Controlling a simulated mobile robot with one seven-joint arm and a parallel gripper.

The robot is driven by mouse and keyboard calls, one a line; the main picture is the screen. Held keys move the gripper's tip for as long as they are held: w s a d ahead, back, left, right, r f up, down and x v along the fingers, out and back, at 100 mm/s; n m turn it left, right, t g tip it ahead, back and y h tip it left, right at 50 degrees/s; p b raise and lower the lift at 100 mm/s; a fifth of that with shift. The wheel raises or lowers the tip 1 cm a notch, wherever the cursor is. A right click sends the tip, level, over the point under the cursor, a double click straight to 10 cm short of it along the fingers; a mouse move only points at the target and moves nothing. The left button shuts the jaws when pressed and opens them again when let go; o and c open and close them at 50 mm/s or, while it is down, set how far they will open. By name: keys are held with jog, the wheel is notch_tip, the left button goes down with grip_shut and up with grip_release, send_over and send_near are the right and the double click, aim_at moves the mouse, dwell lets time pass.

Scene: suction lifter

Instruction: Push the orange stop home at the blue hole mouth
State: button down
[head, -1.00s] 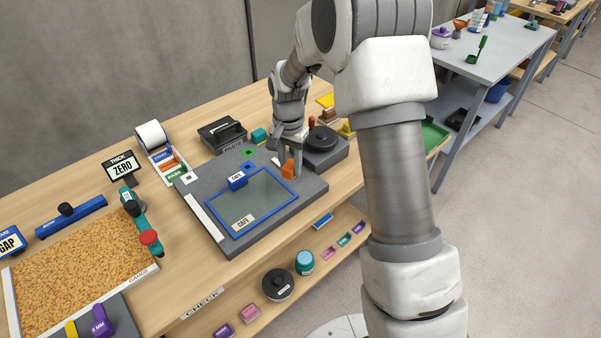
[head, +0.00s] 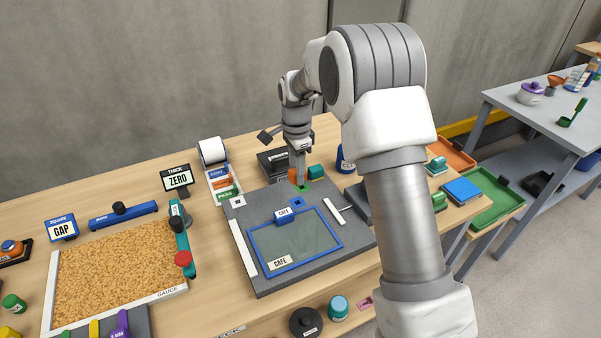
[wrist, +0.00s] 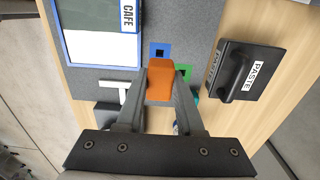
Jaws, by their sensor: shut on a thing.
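My gripper (head: 300,180) is shut on the orange stop (wrist: 160,80), a block gripped between both fingers in the wrist view. In the head view the orange stop (head: 293,174) is partly hidden by a finger. The blue hole mouth (head: 297,202) is a blue square with a dark centre on the grey board (head: 265,282). The stop's height above the board is unclear.
A blue-framed pane (head: 318,238) with a CAFE label lies on the board. A white T-shaped piece (head: 338,211) is to the right. The black PASTE box (wrist: 237,72) and a teal block (head: 315,172) stand close to my gripper.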

dwell(0.3)
jog(key=shift+f+b, duration=1.85)
jog(key=shift+f, duration=1.3)
jog(key=shift+f, duration=0.75)
jog(key=shift+f, duration=0.4)
jog(key=shift+f, duration=0.1)
jog(key=shift+c, duration=2.3)
grip_release()
